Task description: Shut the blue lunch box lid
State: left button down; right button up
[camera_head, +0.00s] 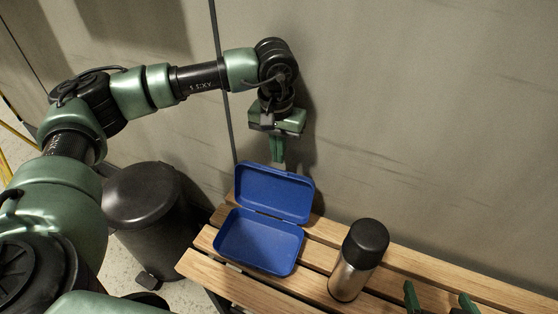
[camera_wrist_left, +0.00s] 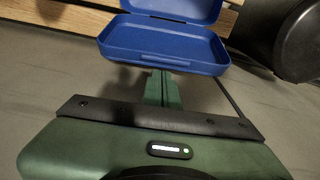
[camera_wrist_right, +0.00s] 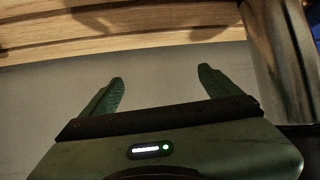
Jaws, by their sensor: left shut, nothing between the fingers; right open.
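The blue lunch box (camera_head: 258,240) stands open on the wooden slatted bench, empty inside. Its lid (camera_head: 274,192) is raised at the back, on the wall side. The lid also shows in the left wrist view (camera_wrist_left: 163,47), just beyond the fingers. My left gripper (camera_head: 278,160) is shut and empty, pointing down behind and above the lid's top edge. Whether its fingertips touch the lid, I cannot tell. My right gripper (camera_head: 438,298) is open and empty over the right part of the bench; in the right wrist view its fingers (camera_wrist_right: 160,90) are spread apart.
A steel flask with a black cap (camera_head: 358,262) stands upright on the bench (camera_head: 205,262), right of the lunch box. A black pedal bin (camera_head: 150,215) stands on the floor at the left. The wall (camera_head: 420,120) rises close behind the bench.

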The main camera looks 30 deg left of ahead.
pick_arm(q)
jog(key=shift+w+f, duration=0.15)
jog(key=shift+f, duration=1.05)
pick_arm(e)
jog(key=shift+w+a+r+t, duration=0.2)
jog(key=shift+w+r+t, duration=0.25)
jog(key=shift+r, duration=0.1)
jog(key=shift+w+a+r+t, duration=0.2)
jog(key=shift+w+r+t, duration=0.2)
jog(key=shift+r, duration=0.15)
